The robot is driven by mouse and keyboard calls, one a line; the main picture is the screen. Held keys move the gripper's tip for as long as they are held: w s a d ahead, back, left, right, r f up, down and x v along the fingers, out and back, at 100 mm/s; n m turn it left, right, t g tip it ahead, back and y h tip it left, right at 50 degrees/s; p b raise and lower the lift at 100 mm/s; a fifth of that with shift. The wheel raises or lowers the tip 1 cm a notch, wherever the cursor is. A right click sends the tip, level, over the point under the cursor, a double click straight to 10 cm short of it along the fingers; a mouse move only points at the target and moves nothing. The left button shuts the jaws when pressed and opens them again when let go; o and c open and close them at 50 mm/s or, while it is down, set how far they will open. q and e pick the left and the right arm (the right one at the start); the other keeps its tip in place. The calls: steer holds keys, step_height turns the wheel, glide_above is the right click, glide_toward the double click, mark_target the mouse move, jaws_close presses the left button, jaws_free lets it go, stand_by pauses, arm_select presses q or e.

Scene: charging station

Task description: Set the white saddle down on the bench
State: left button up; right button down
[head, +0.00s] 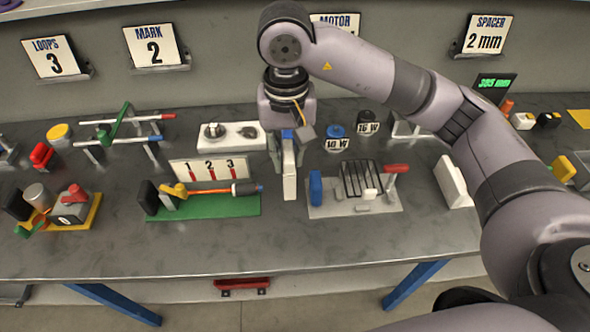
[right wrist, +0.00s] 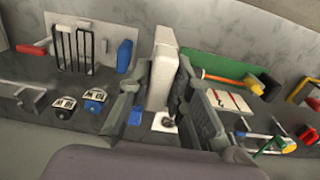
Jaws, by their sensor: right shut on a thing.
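The white saddle is a tall narrow white block (head: 290,184) in the middle of the head view. My right gripper (head: 287,150) comes down from above and is shut on it. In the right wrist view, the saddle (right wrist: 161,68) stands between the two fingers of my right gripper (right wrist: 165,98). The bench (head: 240,240) is a dark grey metal top beneath it. I cannot tell whether the saddle's lower end touches the bench. The fingers hide the saddle's upper part in the head view. My left gripper is not in view.
A green base (head: 225,206) with an orange-handled tool lies left of the saddle. A grey plate (head: 395,203) with a wire rack and blue block lies right. The front strip is clear.

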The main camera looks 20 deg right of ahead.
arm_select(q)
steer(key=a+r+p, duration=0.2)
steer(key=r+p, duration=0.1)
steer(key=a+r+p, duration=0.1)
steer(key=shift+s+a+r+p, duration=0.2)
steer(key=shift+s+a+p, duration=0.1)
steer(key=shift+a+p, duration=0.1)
arm_select(e)
step_height(320, 180, down, 20)
steer(key=a, duration=0.1)
steer(key=shift+s+r, duration=0.1)
steer(key=c, duration=1.4)
jaws_free()
steer(key=shift+c, duration=0.2)
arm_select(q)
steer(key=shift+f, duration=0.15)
